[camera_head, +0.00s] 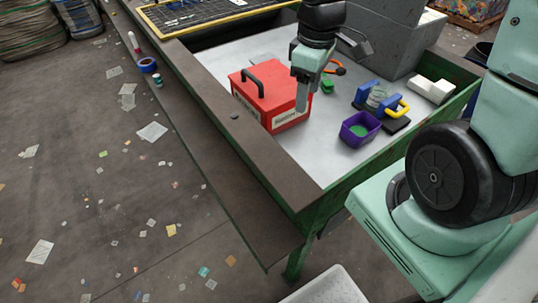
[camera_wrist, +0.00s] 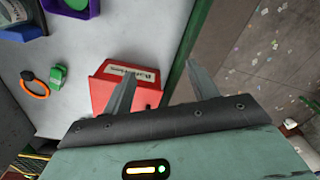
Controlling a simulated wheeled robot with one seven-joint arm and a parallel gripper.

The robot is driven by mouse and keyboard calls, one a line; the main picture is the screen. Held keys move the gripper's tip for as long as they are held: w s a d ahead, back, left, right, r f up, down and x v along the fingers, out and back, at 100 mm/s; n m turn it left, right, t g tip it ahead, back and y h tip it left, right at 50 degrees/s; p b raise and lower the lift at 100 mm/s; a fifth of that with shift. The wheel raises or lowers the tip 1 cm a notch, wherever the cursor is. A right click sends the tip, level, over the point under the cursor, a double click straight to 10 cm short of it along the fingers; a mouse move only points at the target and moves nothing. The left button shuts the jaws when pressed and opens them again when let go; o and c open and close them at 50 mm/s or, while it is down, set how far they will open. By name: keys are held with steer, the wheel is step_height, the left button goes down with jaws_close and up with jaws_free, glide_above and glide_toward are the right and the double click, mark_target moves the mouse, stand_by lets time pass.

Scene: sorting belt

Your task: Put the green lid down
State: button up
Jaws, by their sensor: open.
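My gripper (camera_head: 303,100) is open with nothing between its fingers, above the right side of a red box (camera_head: 262,88) with a dark handle. The wrist view also shows my gripper (camera_wrist: 160,78) with its fingers apart and the red box (camera_wrist: 112,90) by the left finger. A green piece, perhaps the green lid (camera_head: 358,131), lies inside a purple bin (camera_head: 347,139). The purple bin (camera_wrist: 92,10) is cut off at the top of the wrist view. A separate small green object (camera_head: 327,87) lies on the pale surface behind the gripper; I cannot tell what it is.
Blue and yellow-handled items (camera_head: 398,107), a white block (camera_head: 432,90) and a grey box (camera_head: 380,45) stand on the right. An orange ring-like item (camera_wrist: 36,88) lies beside the small green object. A raised brown rim (camera_head: 255,148) borders the belt. Pale surface is free before the purple bin.

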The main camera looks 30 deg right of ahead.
steer(key=s+a+r+n, duration=0.1)
steer(key=s+a+r, duration=0.1)
steer(key=s+a, duration=1.1)
steer(key=a, duration=0.4)
steer(key=shift+s+a+r, duration=0.2)
steer(key=shift+a+r, duration=0.05)
